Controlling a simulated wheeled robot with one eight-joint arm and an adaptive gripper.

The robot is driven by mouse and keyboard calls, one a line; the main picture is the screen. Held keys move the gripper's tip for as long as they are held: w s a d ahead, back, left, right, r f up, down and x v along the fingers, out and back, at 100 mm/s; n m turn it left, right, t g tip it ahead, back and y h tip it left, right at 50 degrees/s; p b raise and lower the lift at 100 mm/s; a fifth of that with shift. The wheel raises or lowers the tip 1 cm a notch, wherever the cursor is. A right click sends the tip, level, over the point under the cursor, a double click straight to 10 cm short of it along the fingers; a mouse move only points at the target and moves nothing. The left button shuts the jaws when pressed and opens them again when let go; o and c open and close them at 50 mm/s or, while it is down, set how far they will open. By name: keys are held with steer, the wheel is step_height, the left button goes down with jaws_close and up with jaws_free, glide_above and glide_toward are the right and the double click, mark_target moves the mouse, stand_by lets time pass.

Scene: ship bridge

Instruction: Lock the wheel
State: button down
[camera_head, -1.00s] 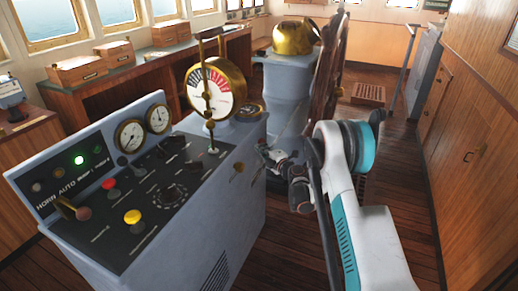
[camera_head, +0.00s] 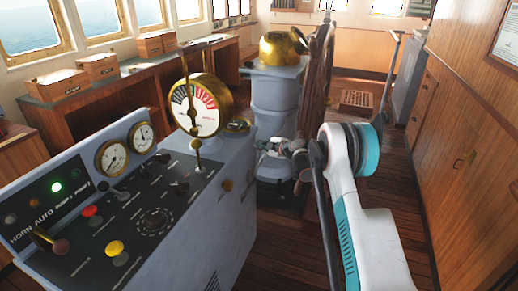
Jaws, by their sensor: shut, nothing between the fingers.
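The ship's wheel (camera_head: 317,80) is wooden and seen nearly edge-on, upright on the right side of a grey pedestal (camera_head: 276,98) with a brass top (camera_head: 282,47). My arm comes in from the lower right and its elbow hides the lower right part of the wheel. My gripper (camera_head: 268,148) is small in the picture, low in front of the pedestal and left of the wheel's lower rim. It is shut and holds nothing. I cannot make out a wheel lock in this view.
A grey console (camera_head: 196,232) with levers, gauges and a brass telegraph dial (camera_head: 199,105) stands close on the left. Wooden cabinets (camera_head: 475,150) line the right wall. The plank floor between them is open, with a grate (camera_head: 356,98) farther back.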

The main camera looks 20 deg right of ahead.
steer(key=shift+w+d+f, duration=0.2)
steer(key=shift+w+d, duration=0.25)
steer(key=shift+w, duration=0.2)
steer(key=shift+r, duration=0.1)
